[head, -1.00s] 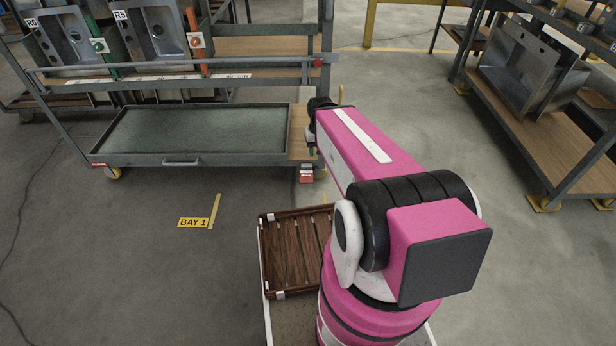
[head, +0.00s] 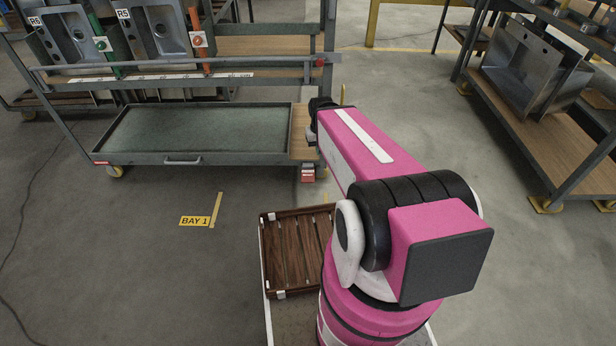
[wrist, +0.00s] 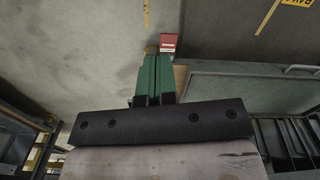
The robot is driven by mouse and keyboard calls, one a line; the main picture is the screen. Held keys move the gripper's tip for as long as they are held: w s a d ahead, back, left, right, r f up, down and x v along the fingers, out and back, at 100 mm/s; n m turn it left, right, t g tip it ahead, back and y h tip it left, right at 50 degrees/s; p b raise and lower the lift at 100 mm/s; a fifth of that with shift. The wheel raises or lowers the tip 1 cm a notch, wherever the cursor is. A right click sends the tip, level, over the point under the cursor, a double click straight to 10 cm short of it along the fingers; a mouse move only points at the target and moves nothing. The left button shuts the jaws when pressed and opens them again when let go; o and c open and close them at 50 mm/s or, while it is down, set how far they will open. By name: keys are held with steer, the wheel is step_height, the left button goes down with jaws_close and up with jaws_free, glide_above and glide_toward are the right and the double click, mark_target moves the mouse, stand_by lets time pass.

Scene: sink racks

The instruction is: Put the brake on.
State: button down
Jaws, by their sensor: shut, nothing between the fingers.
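The brake looks to be a small red pedal (head: 308,176) with a pale label, at the foot of the near right corner of the grey sink rack (head: 235,157). In the wrist view the red pedal (wrist: 168,43) lies just beyond the fingertips and a little to their right. My gripper (wrist: 152,58) has green fingers, pressed together with nothing between them. It points at the floor near the pedal; I cannot tell whether it touches it. In the head view my pink arm hides most of the gripper. Whether the pedal is up or down is not clear.
A slatted wooden crate (head: 297,250) sits in front of me, beside my arm. A yellow BAY 1 floor mark (head: 194,221) lies left of it. Another rack with steel sinks (head: 530,75) stands at the right. The floor between is clear.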

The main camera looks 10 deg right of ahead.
steer(key=w+f+n, duration=0.8)
steer(key=w+f, duration=0.4)
steer(key=w, duration=0.2)
steer(key=n, duration=0.8)
glide_toward(308, 180)
steer(key=shift+m+g, duration=0.3)
steer(key=f, duration=0.7)
steer(key=shift+w+f, duration=0.2)
steer(key=shift+f, duration=0.05)
